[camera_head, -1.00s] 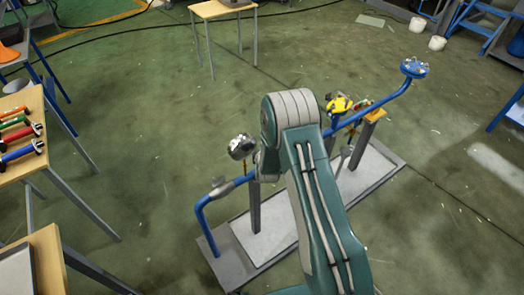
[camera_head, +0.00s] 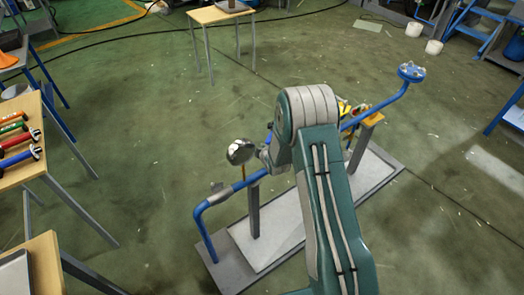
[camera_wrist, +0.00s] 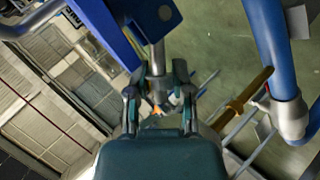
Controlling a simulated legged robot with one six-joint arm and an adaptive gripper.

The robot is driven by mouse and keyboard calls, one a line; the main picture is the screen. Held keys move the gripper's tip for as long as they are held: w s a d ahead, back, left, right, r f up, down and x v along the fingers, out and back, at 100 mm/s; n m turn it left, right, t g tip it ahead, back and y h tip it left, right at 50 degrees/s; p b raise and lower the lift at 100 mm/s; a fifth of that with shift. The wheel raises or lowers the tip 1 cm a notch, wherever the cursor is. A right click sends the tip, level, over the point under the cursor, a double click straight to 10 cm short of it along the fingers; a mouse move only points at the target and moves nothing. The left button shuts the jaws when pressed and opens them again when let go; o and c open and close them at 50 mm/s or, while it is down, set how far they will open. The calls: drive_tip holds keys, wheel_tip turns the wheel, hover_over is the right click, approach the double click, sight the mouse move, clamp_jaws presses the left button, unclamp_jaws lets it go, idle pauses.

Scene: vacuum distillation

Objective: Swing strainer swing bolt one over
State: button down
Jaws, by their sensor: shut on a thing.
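In the wrist view, my gripper (camera_wrist: 159,103) is shut on a silver metal rod end, which looks like the swing bolt (camera_wrist: 157,58). The bolt's shank runs up from between the fingers, beside a blue plate with a hole (camera_wrist: 165,13). The lower end of the bolt is partly hidden by the fingers. In the head view, my arm covers the middle of the blue pipe line (camera_head: 225,192), so the strainer, bolt and gripper are hidden there.
A round silver gauge (camera_head: 240,151) stands close left of my arm. The pipe rises right to a blue flange (camera_head: 411,73). A yellow part (camera_head: 344,106) shows behind my arm. In the wrist view, a thick blue pipe (camera_wrist: 272,55) and brass-coloured rod (camera_wrist: 243,96) lie right of my gripper.

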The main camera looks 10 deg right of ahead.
drive_tip(key=shift+d, duration=0.1)
drive_tip(key=c, duration=0.7)
unclamp_jaws()
drive_tip(key=shift+w, duration=0.1)
drive_tip(key=shift+c, duration=0.2)
